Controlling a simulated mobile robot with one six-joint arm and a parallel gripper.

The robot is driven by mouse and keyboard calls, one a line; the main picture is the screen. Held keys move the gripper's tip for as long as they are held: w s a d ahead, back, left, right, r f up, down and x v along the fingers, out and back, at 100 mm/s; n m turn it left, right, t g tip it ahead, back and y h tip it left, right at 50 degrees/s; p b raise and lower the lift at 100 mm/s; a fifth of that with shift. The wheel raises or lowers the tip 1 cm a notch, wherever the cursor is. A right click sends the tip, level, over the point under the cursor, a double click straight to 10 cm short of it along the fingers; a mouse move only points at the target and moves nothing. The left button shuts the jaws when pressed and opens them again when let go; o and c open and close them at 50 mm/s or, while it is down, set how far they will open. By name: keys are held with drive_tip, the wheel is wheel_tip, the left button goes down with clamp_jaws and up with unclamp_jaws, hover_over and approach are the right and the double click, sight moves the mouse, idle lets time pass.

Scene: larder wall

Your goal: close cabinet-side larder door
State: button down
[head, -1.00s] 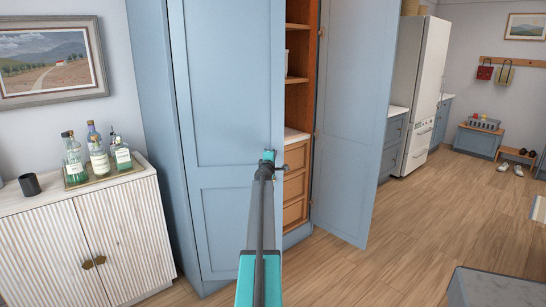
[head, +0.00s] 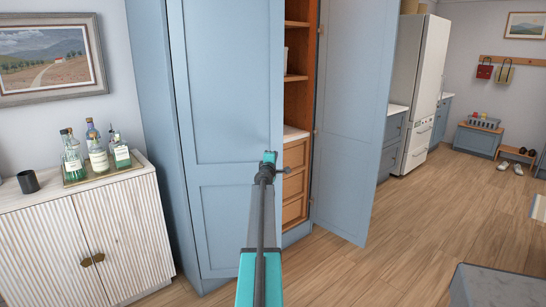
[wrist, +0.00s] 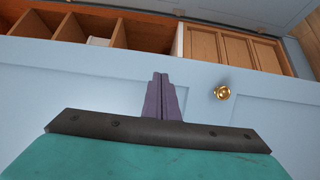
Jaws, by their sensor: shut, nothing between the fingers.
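The cabinet-side larder door (head: 225,130) is the tall blue left door, beside the white ribbed cabinet. It stands shut or nearly shut; I cannot tell whether a small gap remains at its edge. My gripper (head: 268,158) is in front of this door near its free edge, at mid height. In the wrist view my gripper (wrist: 160,80) has its fingers together and empty, over the door face (wrist: 95,85). A brass knob (wrist: 222,92) is just right of the fingers. I cannot tell whether the fingertips touch the door.
The other larder door (head: 355,120) stands wide open to the right, showing wooden shelves and drawers (head: 294,185). The white ribbed cabinet (head: 60,225) with bottles on a tray is at left. A grey surface (head: 500,285) is at lower right. Wood floor (head: 415,225) is clear.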

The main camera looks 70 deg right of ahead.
drive_tip(key=s+a, duration=0.4)
drive_tip(key=a, duration=0.3)
drive_tip(key=shift+a+b, duration=0.2)
drive_tip(key=shift+b, duration=0.25)
